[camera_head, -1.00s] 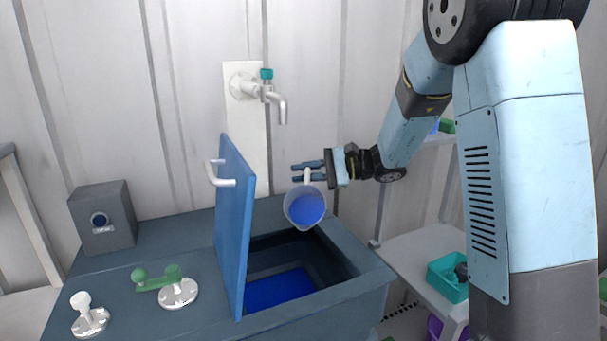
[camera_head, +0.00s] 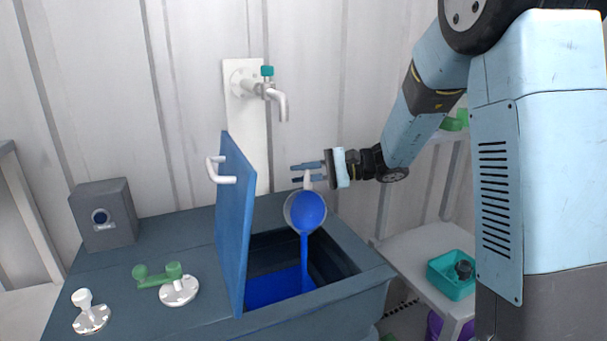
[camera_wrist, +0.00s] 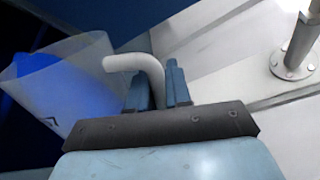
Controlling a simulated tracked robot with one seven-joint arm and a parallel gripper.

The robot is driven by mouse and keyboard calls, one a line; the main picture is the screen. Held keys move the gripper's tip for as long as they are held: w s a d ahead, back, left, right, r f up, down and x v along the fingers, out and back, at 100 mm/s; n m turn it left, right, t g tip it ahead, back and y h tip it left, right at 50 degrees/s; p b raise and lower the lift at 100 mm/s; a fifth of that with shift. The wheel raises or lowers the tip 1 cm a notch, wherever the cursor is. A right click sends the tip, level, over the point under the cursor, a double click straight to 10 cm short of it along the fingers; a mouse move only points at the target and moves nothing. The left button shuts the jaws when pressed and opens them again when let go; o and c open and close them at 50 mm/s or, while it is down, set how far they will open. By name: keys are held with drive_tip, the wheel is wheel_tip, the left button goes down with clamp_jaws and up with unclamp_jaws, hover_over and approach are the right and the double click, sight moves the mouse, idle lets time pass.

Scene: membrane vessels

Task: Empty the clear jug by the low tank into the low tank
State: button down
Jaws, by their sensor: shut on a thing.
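The clear jug (camera_head: 304,212) holds blue liquid and is tipped over the open hatch of the low tank (camera_head: 345,297). A stream of blue liquid (camera_head: 304,262) runs from its lip into the tank, where blue liquid (camera_head: 272,289) lies at the bottom. My gripper (camera_head: 308,172) is shut on the jug's pale handle, above the tank's back right rim. In the wrist view the jug (camera_wrist: 62,85) is at the left, strongly tilted, with its curved handle between my gripper's blue fingers (camera_wrist: 158,85).
The blue hatch lid (camera_head: 235,225) stands upright at the opening's left. A tap (camera_head: 275,95) sticks out of the wall behind. A grey box (camera_head: 102,215), a green-handled valve (camera_head: 165,282) and a white knob (camera_head: 88,310) sit on the tank top. A teal bin (camera_head: 452,275) stands on the right shelf.

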drive_tip(key=shift+s+a+f+n, duration=0.1)
drive_tip(key=shift+s+f+n, duration=0.15)
drive_tip(key=shift+s+n, duration=0.55)
drive_tip(key=shift+s, duration=0.2)
drive_tip(key=shift+s+a+f+n+t, duration=0.15)
drive_tip(key=shift+s+f+n, duration=0.1)
drive_tip(key=shift+s, duration=0.35)
drive_tip(key=shift+s+d+f+n+t, duration=0.1)
drive_tip(key=shift+s+n+t, duration=0.15)
drive_tip(key=shift+s, duration=0.35)
drive_tip(key=shift+s+a+f+n+t, duration=0.1)
drive_tip(key=shift+s+f+n, duration=0.15)
drive_tip(key=shift+s, duration=0.35)
drive_tip(key=shift+s, duration=0.1)
drive_tip(key=shift+s+f+n, duration=0.2)
drive_tip(key=shift+s+n, duration=0.75)
drive_tip(key=shift+s, duration=0.1)
